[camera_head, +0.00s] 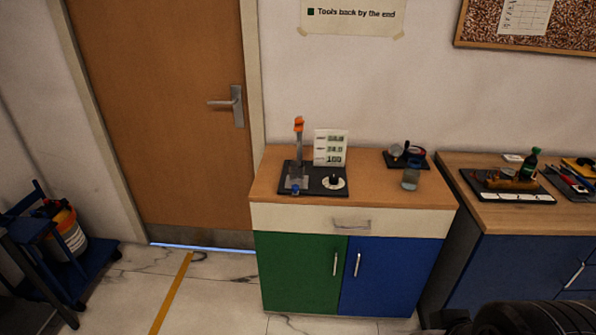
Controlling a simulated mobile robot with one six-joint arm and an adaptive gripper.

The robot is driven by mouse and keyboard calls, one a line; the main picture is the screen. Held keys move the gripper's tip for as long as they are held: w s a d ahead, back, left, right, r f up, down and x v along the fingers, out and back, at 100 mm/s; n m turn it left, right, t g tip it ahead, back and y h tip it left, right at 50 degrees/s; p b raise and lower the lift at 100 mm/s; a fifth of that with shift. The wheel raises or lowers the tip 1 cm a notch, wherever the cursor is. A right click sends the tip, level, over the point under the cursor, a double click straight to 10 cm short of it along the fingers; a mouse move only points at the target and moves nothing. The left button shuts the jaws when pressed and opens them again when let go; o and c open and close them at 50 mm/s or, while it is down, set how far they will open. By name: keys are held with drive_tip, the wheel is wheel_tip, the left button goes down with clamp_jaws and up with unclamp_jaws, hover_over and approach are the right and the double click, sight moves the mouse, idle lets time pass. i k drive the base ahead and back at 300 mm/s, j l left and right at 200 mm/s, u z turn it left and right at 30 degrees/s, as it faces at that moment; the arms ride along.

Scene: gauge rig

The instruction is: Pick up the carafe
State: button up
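A small translucent grey-blue vessel, which looks like the carafe (411,180), stands upright near the right end of the wooden cabinet top (375,192). It is just in front of a dark tray (424,163). Nothing holds it. It is too small to tell whether it has a handle or contents. A dark rounded part at the bottom right corner seems to be my arm. My gripper's fingers do not show.
A gauge rig (313,192) with an orange-topped post and a number card stands on the cabinet's left half. A workbench (480,223) with tools adjoins at right. A blue cart (78,275) stands at left. The floor before the door (165,100) is clear.

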sight(412, 173)
drive_tip(key=i+l, duration=1.15)
drive_tip(key=l, duration=0.15)
drive_tip(key=i+l, duration=0.55)
drive_tip(key=l+u, duration=0.05)
drive_tip(key=l, duration=0.05)
